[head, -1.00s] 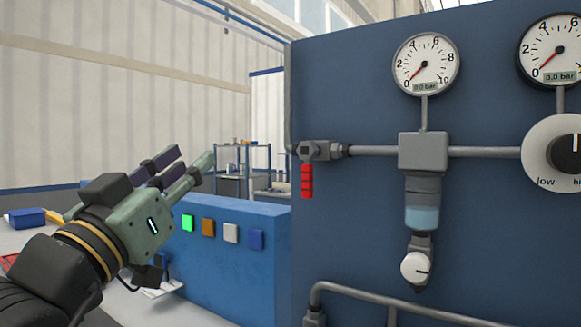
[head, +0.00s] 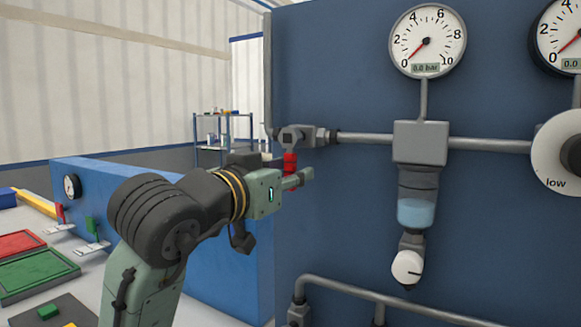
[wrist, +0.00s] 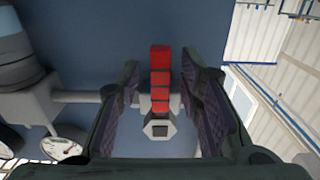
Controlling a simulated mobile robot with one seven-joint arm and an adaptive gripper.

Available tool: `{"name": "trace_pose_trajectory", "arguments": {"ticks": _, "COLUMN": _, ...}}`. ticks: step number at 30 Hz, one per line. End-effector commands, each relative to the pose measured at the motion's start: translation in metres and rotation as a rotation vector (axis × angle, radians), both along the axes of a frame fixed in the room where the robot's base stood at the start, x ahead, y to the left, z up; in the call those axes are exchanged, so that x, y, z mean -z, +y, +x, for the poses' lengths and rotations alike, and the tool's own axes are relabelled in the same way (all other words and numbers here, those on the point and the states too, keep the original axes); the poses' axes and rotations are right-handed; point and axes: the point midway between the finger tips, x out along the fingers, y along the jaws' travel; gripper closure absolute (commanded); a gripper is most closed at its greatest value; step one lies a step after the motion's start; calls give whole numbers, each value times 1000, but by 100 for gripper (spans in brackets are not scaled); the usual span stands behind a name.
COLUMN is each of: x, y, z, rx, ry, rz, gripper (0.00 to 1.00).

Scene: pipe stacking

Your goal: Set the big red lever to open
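The big red lever (head: 290,160) hangs straight down from a grey valve (head: 297,136) at the left end of the pipe on the blue panel. My gripper (head: 300,178) is at the lever, and its near finger hides the lower part of it in the head view. In the wrist view the ribbed red lever (wrist: 160,78) stands between the two dark finger pads of my gripper (wrist: 165,92). A gap shows on each side of the lever, so the fingers are open around it and do not appear to touch it.
The grey pipe (head: 362,138) runs right from the valve to a filter unit (head: 417,205) under a gauge (head: 428,41) reading 0.0 bar. A low blue wall (head: 225,285) is below and behind my arm. Smaller red (head: 60,212) and green (head: 91,226) levers are at far left.

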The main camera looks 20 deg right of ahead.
Motion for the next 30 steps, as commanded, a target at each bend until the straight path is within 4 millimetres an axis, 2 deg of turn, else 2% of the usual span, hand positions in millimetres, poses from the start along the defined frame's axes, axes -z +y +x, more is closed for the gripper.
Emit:
{"name": "trace_pose_trajectory", "arguments": {"ticks": 11, "x": 1, "y": -6, "z": 6, "rx": 0, "ry": 0, "rz": 0, "gripper": 66}}
{"name": "trace_pose_trajectory", "arguments": {"ticks": 26, "x": 0, "y": -5, "z": 5, "rx": 0, "ry": 0, "rz": 0, "gripper": 98}}
{"name": "trace_pose_trajectory", "arguments": {"ticks": 30, "x": 0, "y": -5, "z": 5, "rx": -1, "ry": 0, "rz": 0, "gripper": 100}}
